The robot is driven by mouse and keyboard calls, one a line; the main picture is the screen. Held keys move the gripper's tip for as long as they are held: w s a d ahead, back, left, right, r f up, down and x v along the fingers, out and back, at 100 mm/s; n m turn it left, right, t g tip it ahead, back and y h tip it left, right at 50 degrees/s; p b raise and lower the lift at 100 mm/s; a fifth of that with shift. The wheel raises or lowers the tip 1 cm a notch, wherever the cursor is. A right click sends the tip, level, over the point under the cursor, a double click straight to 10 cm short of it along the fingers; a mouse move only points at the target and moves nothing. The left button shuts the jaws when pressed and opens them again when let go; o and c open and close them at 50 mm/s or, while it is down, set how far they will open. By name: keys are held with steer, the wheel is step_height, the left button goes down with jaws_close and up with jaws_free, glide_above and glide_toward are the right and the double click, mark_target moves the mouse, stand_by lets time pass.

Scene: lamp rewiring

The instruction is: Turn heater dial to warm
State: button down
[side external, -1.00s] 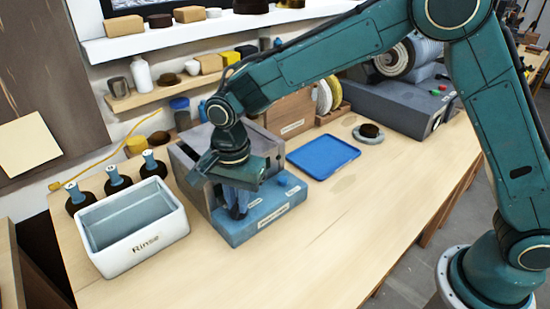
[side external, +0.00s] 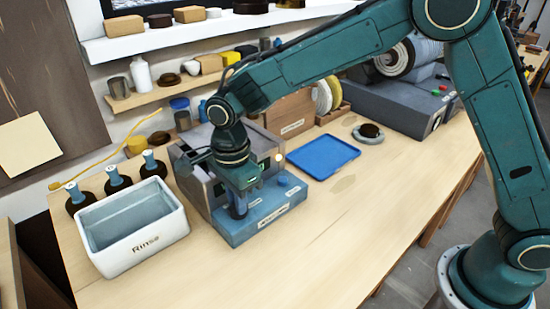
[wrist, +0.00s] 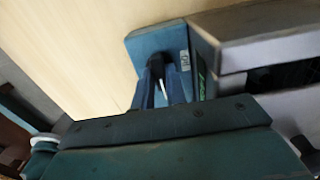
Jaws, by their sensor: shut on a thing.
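The heater is a grey box (side external: 190,178) with a blue control base (side external: 272,212) in front, standing on the wooden bench. My gripper (side external: 238,212) points down over the left part of the blue base. In the wrist view my gripper (wrist: 163,92) has its fingers close together around a small dark part with a white mark, apparently the dial (wrist: 165,78). The fingers hide most of it, and its setting cannot be read. A second blue knob (side external: 282,179) is free at the base's right. A small pale light (side external: 279,158) shows on the box front.
A white "Rinse" tub (side external: 140,238) stands left of the heater, with several dark bottles (side external: 113,178) behind it. A blue tray (side external: 323,158) and a small round dish (side external: 370,133) lie to the right. The front bench is clear.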

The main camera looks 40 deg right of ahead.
steer(key=c, duration=1.4)
jaws_free()
steer(key=shift+c, duration=0.2)
steer(key=shift+r, duration=0.1)
step_height(320, 180, up, 12)
